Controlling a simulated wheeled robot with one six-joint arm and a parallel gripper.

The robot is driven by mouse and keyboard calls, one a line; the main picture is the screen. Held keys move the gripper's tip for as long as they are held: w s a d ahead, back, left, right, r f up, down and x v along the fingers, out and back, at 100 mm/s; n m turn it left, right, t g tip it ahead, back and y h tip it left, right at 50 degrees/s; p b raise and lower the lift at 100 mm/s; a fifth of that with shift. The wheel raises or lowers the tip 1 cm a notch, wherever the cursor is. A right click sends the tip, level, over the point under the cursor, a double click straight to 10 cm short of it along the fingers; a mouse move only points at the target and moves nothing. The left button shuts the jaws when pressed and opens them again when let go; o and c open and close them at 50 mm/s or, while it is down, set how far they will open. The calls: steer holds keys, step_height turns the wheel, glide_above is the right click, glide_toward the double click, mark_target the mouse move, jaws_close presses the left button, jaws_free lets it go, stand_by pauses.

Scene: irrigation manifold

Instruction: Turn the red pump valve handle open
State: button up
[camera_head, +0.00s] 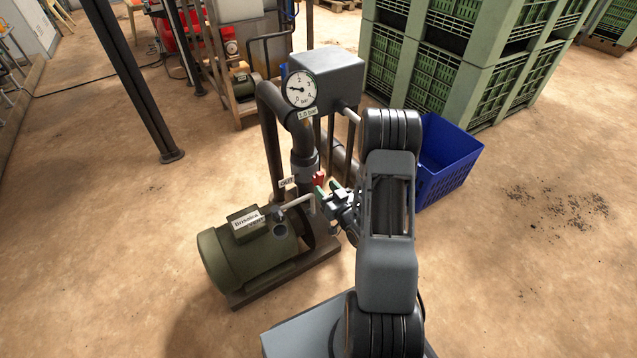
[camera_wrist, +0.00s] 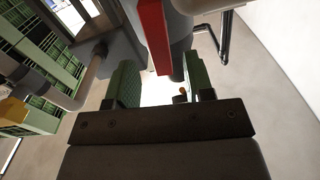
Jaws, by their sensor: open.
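The red valve handle (camera_head: 320,177) shows as a small red piece beside the grey vertical pipe (camera_head: 303,140) of the pump, partly hidden by my gripper. In the wrist view the red handle (camera_wrist: 154,35) is a long flat bar coming down from the top. Its lower end appears in the gap between the green fingertips. My gripper (camera_head: 328,189) is open, with one green finger on each side of that gap in the wrist view (camera_wrist: 161,80). I see no finger clearly touching the handle, and cannot tell how deep it sits between them.
A green motor (camera_head: 245,262) stands below and left of the handle. A round gauge (camera_head: 300,89) is above, over a "1.0 bar" label. A blue crate (camera_head: 452,165) and stacked green crates (camera_head: 437,75) stand right and behind. Dirt floor is open at the right and front left.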

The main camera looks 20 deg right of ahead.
mark_target(321, 183)
steer(key=shift+w+a+b, duration=0.15)
steer(key=shift+w, duration=1)
steer(key=shift+w+a+b, duration=0.15)
steer(key=shift+w, duration=0.95)
